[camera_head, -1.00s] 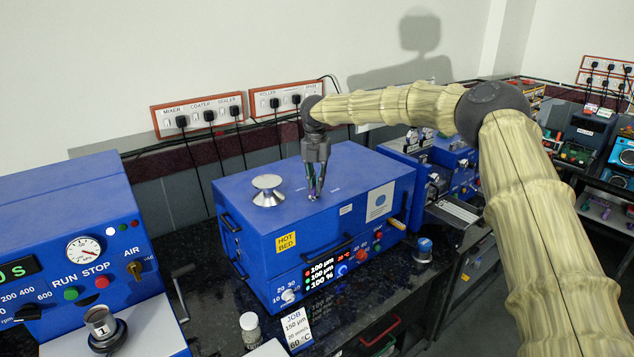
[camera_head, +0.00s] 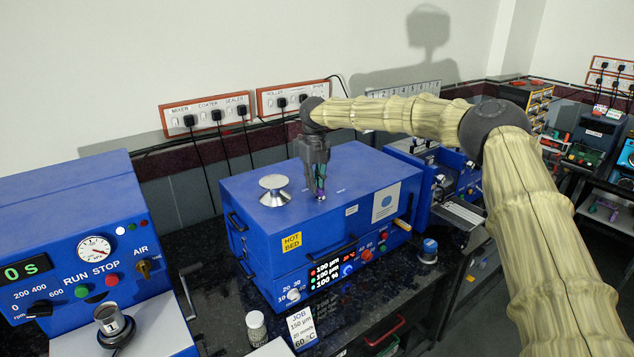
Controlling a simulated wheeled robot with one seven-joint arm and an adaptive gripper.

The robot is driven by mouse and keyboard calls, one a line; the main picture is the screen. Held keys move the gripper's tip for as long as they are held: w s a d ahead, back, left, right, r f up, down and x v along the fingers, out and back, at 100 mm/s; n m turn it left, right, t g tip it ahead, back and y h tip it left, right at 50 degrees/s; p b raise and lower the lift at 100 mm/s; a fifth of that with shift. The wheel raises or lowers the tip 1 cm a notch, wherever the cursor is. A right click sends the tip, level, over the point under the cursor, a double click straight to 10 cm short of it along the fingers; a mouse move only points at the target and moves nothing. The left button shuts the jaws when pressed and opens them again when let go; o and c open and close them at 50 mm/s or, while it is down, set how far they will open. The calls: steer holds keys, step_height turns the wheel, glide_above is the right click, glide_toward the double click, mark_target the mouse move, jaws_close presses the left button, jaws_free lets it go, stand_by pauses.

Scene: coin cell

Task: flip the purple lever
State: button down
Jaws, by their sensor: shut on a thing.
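My gripper (camera_head: 320,188) points down at the top of the blue hot bed box (camera_head: 258,205), right of a silver knob. Its fingers are close together. A narrow purple piece (camera_head: 321,178) shows between them, with a teal patch beside it; I take it for the purple lever, gripped there. The fingers hide most of it, so I cannot tell its tilt. Small white labels lie on the box top on either side of the fingertips.
The silver knob (camera_head: 274,190) stands on the box left of my gripper. A blue machine with a gauge (camera_head: 93,248) is at the left. A small jar (camera_head: 256,328) and a job card (camera_head: 301,326) stand in front. The wall sockets (camera_head: 207,113) are behind.

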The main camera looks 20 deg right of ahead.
steer(key=shift+n, duration=0.4)
steer(key=shift+a, duration=0.1)
steer(key=c, duration=1.5)
jaws_free()
steer(key=shift+r, duration=0.1)
step_height(320, 180, up, 12)
steer(key=shift+f, duration=0.1)
steer(key=shift+d, duration=0.2)
